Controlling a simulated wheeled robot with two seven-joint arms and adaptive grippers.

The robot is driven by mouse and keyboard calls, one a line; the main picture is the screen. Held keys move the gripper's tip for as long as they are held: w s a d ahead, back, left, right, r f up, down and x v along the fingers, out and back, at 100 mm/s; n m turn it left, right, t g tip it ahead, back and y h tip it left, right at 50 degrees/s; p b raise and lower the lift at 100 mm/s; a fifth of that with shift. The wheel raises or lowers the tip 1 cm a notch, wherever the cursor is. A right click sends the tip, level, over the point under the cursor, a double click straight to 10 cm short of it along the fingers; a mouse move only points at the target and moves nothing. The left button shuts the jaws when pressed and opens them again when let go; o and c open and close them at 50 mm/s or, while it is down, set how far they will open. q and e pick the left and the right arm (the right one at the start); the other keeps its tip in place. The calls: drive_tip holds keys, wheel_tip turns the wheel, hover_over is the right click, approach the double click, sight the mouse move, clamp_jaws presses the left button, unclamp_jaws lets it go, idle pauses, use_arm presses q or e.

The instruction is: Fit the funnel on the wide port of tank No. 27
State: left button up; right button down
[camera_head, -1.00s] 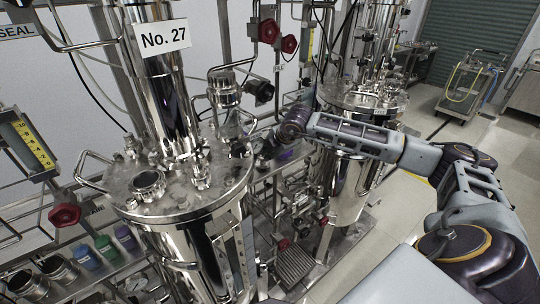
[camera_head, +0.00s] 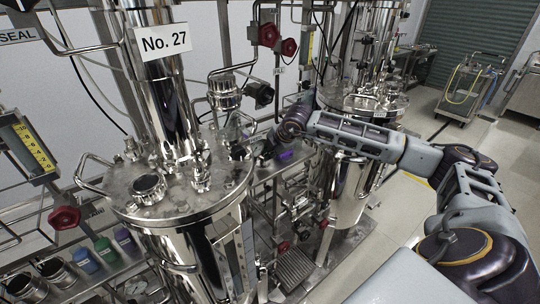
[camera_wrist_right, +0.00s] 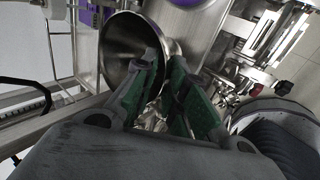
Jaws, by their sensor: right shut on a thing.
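Tank No. 27 (camera_head: 190,225) is a shiny steel vessel at left centre in the head view. Its wide port (camera_head: 148,187) is a short round collar with a dark opening, on the front left of the lid, with nothing on it. My right gripper (camera_head: 258,152) is beyond the lid's right edge, apart from the wide port. In the right wrist view my right gripper (camera_wrist_right: 167,77) is shut on the steel funnel (camera_wrist_right: 122,42), its green-padded fingers at the narrower part and the wide mouth facing up left. The funnel is hard to make out in the head view. My left gripper is not in view.
A tall column (camera_head: 165,95) and several small fittings rise from the lid. A bent handle (camera_head: 90,172) sticks out at left. A second tank (camera_head: 350,190) stands behind my right forearm. Colored bottles (camera_head: 105,248) stand on a low shelf at left.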

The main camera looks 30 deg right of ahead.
drive_tip(key=shift+w+r, duration=0.1)
drive_tip(key=shift+r, duration=1.25)
drive_tip(key=shift+a+f, duration=0.1)
drive_tip(key=shift+f, duration=0.15)
idle(0.6)
